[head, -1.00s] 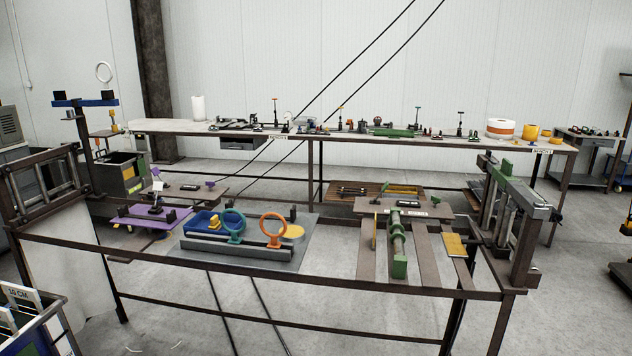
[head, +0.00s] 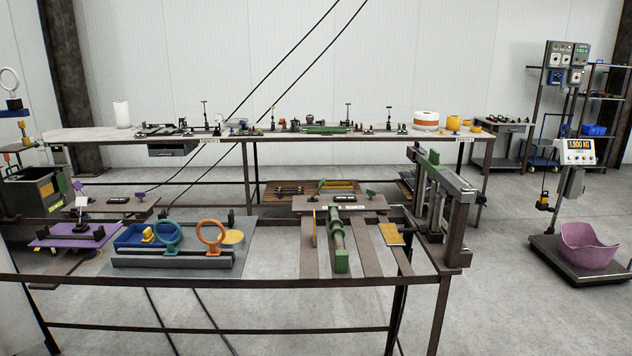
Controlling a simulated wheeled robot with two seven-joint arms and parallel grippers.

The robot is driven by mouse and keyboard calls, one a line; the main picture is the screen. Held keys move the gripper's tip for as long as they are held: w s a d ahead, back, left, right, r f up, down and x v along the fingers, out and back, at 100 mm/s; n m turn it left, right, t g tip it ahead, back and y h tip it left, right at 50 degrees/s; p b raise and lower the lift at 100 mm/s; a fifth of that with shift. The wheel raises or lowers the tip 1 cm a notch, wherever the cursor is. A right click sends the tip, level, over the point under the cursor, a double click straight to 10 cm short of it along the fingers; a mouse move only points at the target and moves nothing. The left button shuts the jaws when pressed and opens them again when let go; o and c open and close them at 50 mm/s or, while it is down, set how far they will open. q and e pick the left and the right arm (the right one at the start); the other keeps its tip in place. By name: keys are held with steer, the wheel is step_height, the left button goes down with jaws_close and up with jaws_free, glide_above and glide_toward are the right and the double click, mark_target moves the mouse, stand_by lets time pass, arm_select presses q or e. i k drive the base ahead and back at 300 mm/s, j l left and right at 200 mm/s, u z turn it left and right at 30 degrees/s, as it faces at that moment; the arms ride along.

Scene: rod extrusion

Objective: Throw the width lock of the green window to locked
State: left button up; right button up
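Neither of my grippers is in view. No part is clearly readable as the green window or its width lock from here. A green screw-like device (head: 337,240) lies lengthwise on the slats of the near bench, with a green block at its front end. A dark upright frame (head: 460,215) with a small green part at its top stands at the bench's right end. A low green block (head: 326,130) lies on the far bench among small upright levers. The lock's position is too small to tell.
The near bench also holds a grey plate (head: 245,262) with a teal ring (head: 165,237) and an orange ring (head: 211,235). A purple plate (head: 72,236) is at left. A scale with a pink tub (head: 588,248) stands at right. Floor between bench and scale is clear.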

mark_target(321, 183)
steer(key=i+l, duration=0.35)
steer(key=l, duration=0.3)
steer(key=i+l+z, duration=0.1)
steer(key=i+l, duration=0.25)
steer(key=l, duration=0.3)
steer(key=i+l, duration=0.35)
steer(key=l, duration=0.3)
steer(key=i+l+z, duration=0.15)
steer(key=i+l, duration=0.2)
steer(key=l, duration=0.25)
steer(key=i+l, duration=0.4)
steer(key=l, duration=0.2)
steer(key=i+l+z, duration=0.1)
steer(key=i+l, duration=0.3)
steer(key=l, duration=0.15)
